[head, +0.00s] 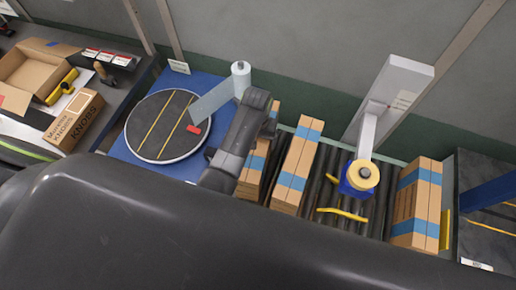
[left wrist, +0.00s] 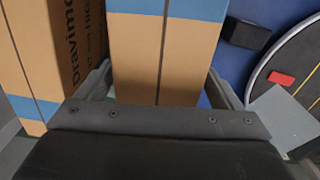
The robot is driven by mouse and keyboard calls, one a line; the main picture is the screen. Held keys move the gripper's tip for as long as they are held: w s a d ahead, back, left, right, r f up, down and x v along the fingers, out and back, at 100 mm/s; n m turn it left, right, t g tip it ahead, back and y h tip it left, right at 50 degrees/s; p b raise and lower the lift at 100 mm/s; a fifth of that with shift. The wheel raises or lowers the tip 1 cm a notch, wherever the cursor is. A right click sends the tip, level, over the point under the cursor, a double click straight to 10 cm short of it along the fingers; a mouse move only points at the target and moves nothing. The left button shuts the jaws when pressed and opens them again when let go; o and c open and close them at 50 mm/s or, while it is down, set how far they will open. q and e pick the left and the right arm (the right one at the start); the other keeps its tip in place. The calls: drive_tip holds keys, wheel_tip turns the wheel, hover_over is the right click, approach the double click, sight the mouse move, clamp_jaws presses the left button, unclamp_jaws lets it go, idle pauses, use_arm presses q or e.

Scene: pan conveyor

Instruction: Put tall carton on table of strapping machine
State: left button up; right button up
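Kraft cartons with blue bands stand on the roller conveyor. In the head view one (head: 258,160) is half behind my left arm, one (head: 297,165) stands just right of it, and another (head: 416,204) is further right. My left gripper (left wrist: 158,75) has a finger on each side of the banded carton (left wrist: 160,60) in the left wrist view; whether they press on it cannot be seen. A printed carton (left wrist: 75,45) stands close to its left. The right gripper is not in view. A dark table (head: 490,235) with a blue frame (head: 490,191), possibly the strapping machine, is cut off at the right edge.
A round turntable (head: 150,150) on a blue base lies left of the conveyor, with a film roll (head: 240,75) beside it. A grey post holds a yellow tape roll (head: 364,174) above the rollers. A bench with a printed box (head: 75,118) is at the left.

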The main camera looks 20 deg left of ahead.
use_arm(q)
drive_tip(key=shift+d, duration=0.1)
drive_tip(key=c, duration=1.7)
drive_tip(key=shift+c, duration=0.7)
